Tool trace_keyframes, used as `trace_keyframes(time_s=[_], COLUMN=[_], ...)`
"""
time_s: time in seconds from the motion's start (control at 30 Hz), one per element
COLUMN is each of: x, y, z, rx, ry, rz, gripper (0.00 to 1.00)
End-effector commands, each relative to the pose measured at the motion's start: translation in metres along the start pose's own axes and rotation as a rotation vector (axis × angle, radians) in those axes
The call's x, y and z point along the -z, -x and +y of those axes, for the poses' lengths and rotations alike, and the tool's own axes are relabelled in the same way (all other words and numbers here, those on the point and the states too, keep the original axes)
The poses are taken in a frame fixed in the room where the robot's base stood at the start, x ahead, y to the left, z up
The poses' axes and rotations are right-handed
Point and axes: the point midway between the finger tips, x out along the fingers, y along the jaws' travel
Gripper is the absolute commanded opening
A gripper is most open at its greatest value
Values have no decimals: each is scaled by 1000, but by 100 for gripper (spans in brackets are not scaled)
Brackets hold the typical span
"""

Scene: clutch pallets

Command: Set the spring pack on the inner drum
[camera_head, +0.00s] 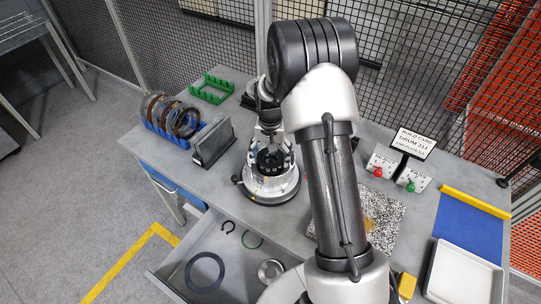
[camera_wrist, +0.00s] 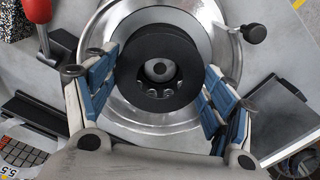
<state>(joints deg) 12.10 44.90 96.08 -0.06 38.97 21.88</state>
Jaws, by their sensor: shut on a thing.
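My gripper (camera_head: 271,160) points down over a silver round fixture (camera_head: 268,190) on the bench. In the wrist view my gripper's blue-padded fingers (camera_wrist: 160,78) are shut on a round black part, which I take to be the spring pack (camera_wrist: 135,60). Several small silver round ends show along its lower side. The bright silver rim (camera_wrist: 212,28) of the fixture surrounds it from below. The part looks roughly centred, but I cannot tell whether it touches what is beneath. The inner drum is hidden or cannot be told apart under the part.
A blue rack (camera_head: 180,140) of discs, a dark upright stand (camera_head: 213,143) and a green rack (camera_head: 211,89) stand left. An open drawer (camera_head: 225,268) in front holds rings. A build card (camera_head: 411,144), a blue mat (camera_head: 468,228) and a white tray (camera_head: 463,274) are right.

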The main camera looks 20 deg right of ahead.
Motion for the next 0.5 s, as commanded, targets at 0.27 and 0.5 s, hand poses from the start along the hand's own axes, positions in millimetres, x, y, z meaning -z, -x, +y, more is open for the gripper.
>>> trace_keyframes(time_s=[0.27,0.5], x=[0,0], y=[-6,-11], z=[0,0], rx=[0,0], ry=[0,0], rz=[0,0], gripper=[48,48])
